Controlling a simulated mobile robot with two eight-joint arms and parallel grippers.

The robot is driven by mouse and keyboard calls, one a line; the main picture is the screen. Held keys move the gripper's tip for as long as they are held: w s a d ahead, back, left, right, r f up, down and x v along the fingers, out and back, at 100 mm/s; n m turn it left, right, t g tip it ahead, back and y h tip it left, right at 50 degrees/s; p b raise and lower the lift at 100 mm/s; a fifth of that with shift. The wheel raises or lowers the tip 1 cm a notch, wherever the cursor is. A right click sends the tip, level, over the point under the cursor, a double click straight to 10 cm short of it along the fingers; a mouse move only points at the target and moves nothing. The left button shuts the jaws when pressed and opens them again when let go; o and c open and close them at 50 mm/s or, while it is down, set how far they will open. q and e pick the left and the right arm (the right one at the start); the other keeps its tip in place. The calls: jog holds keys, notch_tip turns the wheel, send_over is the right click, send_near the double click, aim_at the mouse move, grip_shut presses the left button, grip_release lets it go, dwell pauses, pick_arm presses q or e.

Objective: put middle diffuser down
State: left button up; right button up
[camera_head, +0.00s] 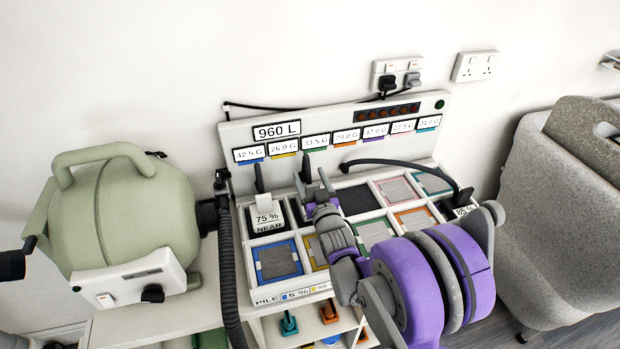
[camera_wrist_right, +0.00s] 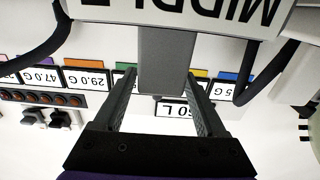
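The middle diffuser (camera_wrist_right: 225,8) shows in the right wrist view as a white plate with upside-down "MIDDLE" lettering and a grey upright handle (camera_wrist_right: 168,60). My right gripper (camera_wrist_right: 165,100) has one dark finger on each side of this handle, and both tips appear to press on it. My left gripper is not in view.
A green dryer (camera_head: 125,215) with a black hose (camera_head: 227,270) stands at the left. The labelled back panel (camera_head: 275,131) rises behind the tray.

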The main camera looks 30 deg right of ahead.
jog(key=shift+o, duration=0.3)
jog(key=shift+s+a+f, duration=0.1)
jog(key=shift+a+f, duration=0.1)
jog(key=shift+f, duration=0.2)
jog(key=shift+r+p, duration=0.2)
jog(key=shift+p, duration=0.1)
jog(key=shift+d+r+p, duration=0.1)
jog(key=shift+r+p, duration=0.35)
jog(key=shift+p, duration=0.05)
jog(key=b+v, duration=0.1)
jog(key=v, duration=0.5)
jog(key=shift+s, duration=0.6)
